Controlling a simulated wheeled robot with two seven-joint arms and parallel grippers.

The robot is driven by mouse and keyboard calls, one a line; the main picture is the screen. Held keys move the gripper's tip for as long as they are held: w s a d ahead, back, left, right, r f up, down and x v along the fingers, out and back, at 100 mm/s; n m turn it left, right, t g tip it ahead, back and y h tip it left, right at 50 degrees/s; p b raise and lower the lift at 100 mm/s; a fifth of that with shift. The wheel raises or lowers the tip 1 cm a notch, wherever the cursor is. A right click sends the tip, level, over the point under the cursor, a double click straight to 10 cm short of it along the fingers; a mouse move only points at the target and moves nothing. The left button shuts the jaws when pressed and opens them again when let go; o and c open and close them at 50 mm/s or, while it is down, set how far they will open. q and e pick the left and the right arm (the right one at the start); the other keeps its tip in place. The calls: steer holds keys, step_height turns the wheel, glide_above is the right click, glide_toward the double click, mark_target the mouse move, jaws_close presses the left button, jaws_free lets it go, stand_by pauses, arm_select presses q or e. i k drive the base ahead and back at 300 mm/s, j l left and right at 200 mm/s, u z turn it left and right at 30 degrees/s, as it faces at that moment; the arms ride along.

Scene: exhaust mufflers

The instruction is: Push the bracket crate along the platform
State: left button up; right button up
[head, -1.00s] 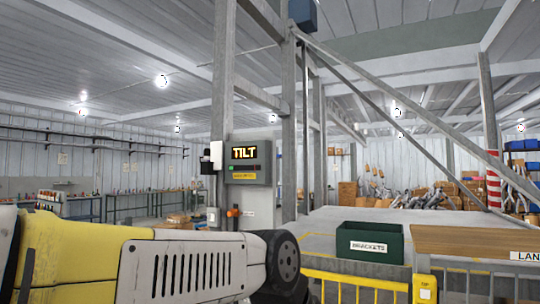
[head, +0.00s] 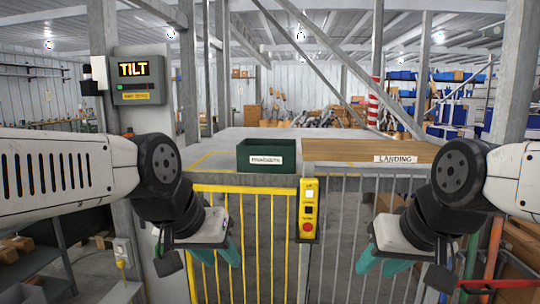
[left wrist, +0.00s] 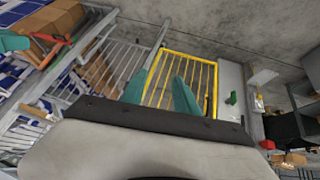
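The bracket crate (head: 282,149), dark green with a white label, sits on the front edge of the grey platform (head: 215,147) in the head view. It is just left of the wooden landing board (head: 340,150) marked LANDING. My left gripper (head: 218,254) is low in front of the yellow gate, below and left of the crate, and not touching it. Its teal fingers are spread and empty in the left wrist view (left wrist: 160,95). My right gripper (head: 382,264) hangs low before the grey railing, below the landing board. Its teal fingers look apart and empty.
A yellow gate (head: 258,188) and grey railing stand below the platform edge. A yellow button box (head: 308,209) is between them. A control box (head: 143,82) showing TILT is on the left post. Diagonal braces cross above the platform. The platform behind the crate looks clear.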

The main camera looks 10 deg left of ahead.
mark_target(258, 155)
steer(key=i+j+z, duration=0.2)
steer(key=i+j, duration=0.15)
steer(key=i+j+z, duration=0.35)
steer(key=i+j, duration=0.2)
steer(key=j, duration=0.3)
steer(key=i+j+z, duration=0.2)
steer(key=j, duration=0.25)
